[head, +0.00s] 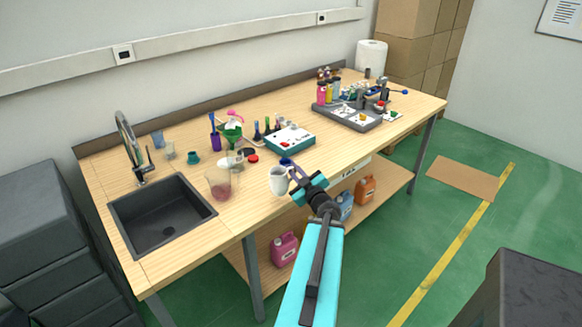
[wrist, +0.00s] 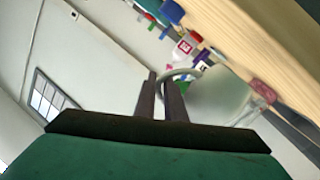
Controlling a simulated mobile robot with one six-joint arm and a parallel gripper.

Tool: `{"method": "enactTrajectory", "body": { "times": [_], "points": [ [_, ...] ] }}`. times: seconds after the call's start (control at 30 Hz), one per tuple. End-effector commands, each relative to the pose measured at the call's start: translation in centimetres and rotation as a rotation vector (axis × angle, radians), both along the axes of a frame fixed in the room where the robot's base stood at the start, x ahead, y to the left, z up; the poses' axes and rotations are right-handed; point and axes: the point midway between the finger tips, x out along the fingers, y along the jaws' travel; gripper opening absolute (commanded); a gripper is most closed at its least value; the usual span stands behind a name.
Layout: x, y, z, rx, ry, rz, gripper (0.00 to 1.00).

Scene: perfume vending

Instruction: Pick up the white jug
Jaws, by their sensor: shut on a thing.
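The white jug (head: 278,182) is near the front edge of the wooden workbench (head: 240,208), right of the sink, and looks upright. My gripper (head: 294,176) reaches it from the right, on its handle side. In the wrist view the two dark fingers (wrist: 168,85) are close together on the jug's looped handle, with the pale jug body (wrist: 217,92) just to their right. I cannot tell whether the jug's base touches the bench.
A clear beaker with reddish contents (head: 221,186) stands close left of the jug. The dark sink (head: 163,213) is further left. A teal-sided device (head: 290,140) and a grey tray (head: 347,116) stand behind. Coloured canisters (head: 285,248) sit on the lower shelf.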

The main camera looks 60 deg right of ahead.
Motion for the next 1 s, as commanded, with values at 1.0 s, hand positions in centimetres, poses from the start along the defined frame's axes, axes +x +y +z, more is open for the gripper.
{"method": "enactTrajectory", "body": {
  "times": [1.0],
  "points": [
    [-2.1, 1.6, 0.6, -0.001, -0.003, -0.004, 0.00]
  ]
}}
